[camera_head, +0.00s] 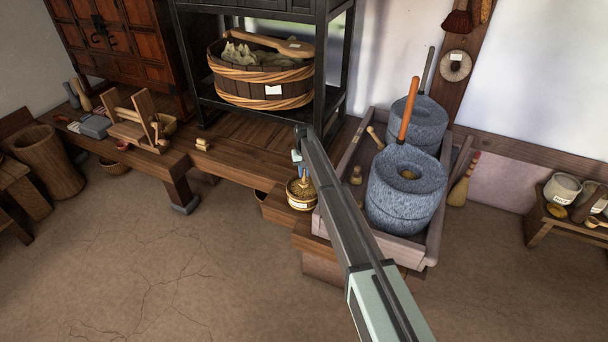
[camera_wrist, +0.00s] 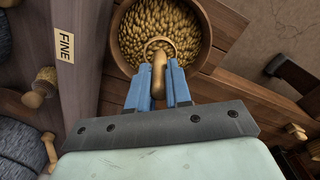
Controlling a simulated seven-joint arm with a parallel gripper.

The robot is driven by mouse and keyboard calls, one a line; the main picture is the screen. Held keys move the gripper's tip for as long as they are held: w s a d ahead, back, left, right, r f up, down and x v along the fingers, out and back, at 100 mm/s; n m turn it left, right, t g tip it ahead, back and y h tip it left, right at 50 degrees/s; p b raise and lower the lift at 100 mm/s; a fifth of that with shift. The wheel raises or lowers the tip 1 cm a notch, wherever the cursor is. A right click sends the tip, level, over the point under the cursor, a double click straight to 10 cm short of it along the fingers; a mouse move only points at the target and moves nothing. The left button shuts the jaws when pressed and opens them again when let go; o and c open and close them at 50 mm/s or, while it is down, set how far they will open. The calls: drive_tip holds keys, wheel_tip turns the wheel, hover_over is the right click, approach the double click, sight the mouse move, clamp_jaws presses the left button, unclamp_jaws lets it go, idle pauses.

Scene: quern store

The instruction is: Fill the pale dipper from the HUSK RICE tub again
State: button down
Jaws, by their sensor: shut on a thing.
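The tub of husk rice (camera_head: 302,198) stands on the low wooden platform just left of the millstone tray, with a pale label on its front that is too small to read. It is full of golden grain and also shows at the top of the wrist view (camera_wrist: 204,48). My gripper (camera_head: 299,166) is over the tub, its blue fingers (camera_wrist: 159,78) shut on the pale handle of the dipper (camera_wrist: 159,74). The dipper's round cup is down at the grain, with grain showing inside its rim. My arm hides part of the tub's surroundings in the head view.
Right of the tub is a wooden tray (camera_head: 433,238) holding two grey stone querns (camera_head: 405,200), one with an orange handle; its wall bears a FINE label (camera_wrist: 65,43) in the wrist view. Open floor lies in front.

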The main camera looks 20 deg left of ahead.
drive_tip(key=shift+r, duration=2.65)
